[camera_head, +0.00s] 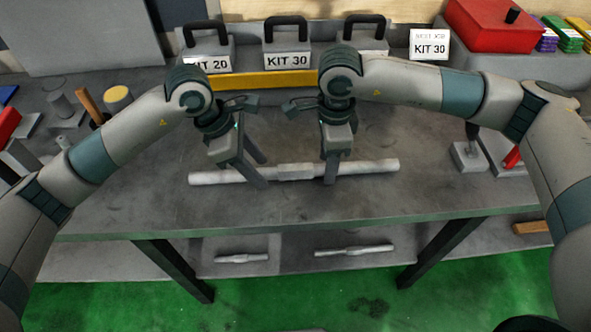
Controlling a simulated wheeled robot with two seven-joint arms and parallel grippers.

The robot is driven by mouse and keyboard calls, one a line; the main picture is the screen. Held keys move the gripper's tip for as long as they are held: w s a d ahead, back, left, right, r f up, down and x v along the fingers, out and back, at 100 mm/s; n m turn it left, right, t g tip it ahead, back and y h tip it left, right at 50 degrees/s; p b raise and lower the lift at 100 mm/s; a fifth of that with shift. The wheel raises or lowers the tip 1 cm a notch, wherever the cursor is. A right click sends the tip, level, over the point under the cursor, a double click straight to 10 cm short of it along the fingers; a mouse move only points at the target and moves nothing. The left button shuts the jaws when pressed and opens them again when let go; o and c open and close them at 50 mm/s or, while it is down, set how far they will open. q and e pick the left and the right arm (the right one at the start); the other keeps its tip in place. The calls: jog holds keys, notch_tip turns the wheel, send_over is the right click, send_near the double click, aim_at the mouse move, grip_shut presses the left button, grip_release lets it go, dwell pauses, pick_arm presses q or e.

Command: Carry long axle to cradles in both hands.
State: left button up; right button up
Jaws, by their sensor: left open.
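A long, pale grey stepped axle (295,172) lies across the grey workbench (400,199), nearly level in the picture. My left gripper (262,174) is open over its left part. One finger passes in front of the axle and the other reaches down on the far side. My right gripper (331,180) points down at the axle's right part, just right of its thicker middle. Its fingers overlap in the view, so I cannot tell how far apart they are. I cannot make out any cradles for sure.
Cases with black handles, including one labelled KIT 30 (287,62), stand behind a yellow bar (290,80). A red box (498,30) is at back right. Shorter shafts (355,250) lie on the lower shelf (290,266). The bench's front strip is clear.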

pick_arm(q)
jog(key=shift+d+f, duration=0.25)
jog(key=shift+f, duration=0.25)
pick_arm(e)
jog(key=shift+f, duration=0.5)
pick_arm(q)
grip_shut()
pick_arm(e)
grip_shut()
dwell(0.4)
pick_arm(q)
jog(key=shift+w+r, duration=0.1)
jog(key=shift+r, duration=0.1)
pick_arm(e)
jog(key=shift+w+r, duration=0.15)
